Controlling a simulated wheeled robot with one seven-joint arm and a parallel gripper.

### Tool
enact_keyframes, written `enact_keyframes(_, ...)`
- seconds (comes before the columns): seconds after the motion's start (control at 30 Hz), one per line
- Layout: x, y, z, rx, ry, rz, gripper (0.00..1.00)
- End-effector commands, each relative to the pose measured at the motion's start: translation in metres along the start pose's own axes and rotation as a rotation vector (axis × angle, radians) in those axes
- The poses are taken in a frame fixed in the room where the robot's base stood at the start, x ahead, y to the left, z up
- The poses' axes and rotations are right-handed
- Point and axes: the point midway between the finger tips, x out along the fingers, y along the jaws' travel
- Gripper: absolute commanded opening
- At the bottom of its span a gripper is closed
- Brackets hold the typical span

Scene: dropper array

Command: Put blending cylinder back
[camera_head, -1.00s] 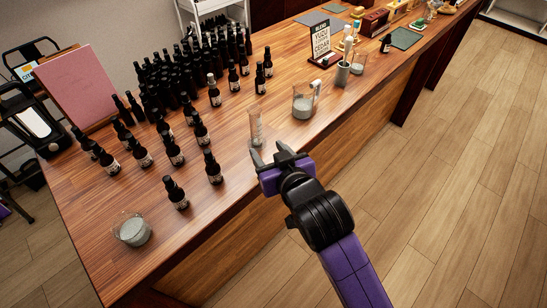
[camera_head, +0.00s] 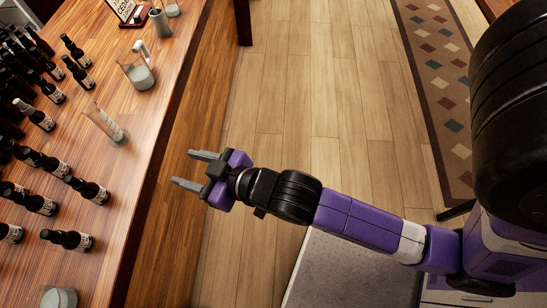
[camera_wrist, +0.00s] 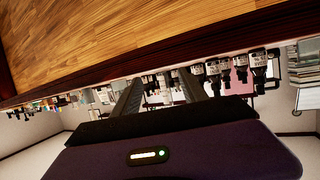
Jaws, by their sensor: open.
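The blending cylinder (camera_head: 103,122) is a clear, slim glass standing on the wooden counter near its front edge, with some pale content at its bottom. My gripper (camera_head: 192,170) is open and empty, to the right of the counter edge in the head view, apart from the cylinder. In the wrist view the two dark fingers (camera_wrist: 158,92) are spread with nothing between them. I cannot make out the cylinder in the wrist view.
Many dark dropper bottles (camera_head: 77,240) stand on the counter (camera_head: 130,190) around the cylinder's left. A glass jug (camera_head: 137,72) stands beyond it, and a beaker (camera_head: 58,298) nearer. A grey-handled pot (camera_head: 160,22) is farther back.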

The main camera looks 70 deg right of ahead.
Motion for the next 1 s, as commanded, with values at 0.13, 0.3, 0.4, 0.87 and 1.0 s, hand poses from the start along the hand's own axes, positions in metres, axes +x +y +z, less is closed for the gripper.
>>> enact_keyframes(0.13, -0.052, 0.002, 0.032, -0.003, 0.008, -0.017, 0.51)
enact_keyframes(0.3, -0.112, 0.005, 0.049, -0.003, 0.031, -0.028, 0.51)
enact_keyframes(0.4, -0.147, 0.008, 0.053, -0.003, 0.046, -0.028, 0.51)
enact_keyframes(0.87, -0.222, 0.015, 0.044, -0.002, 0.089, -0.014, 0.51)
enact_keyframes(1.0, -0.222, 0.015, 0.043, -0.001, 0.090, -0.014, 0.51)
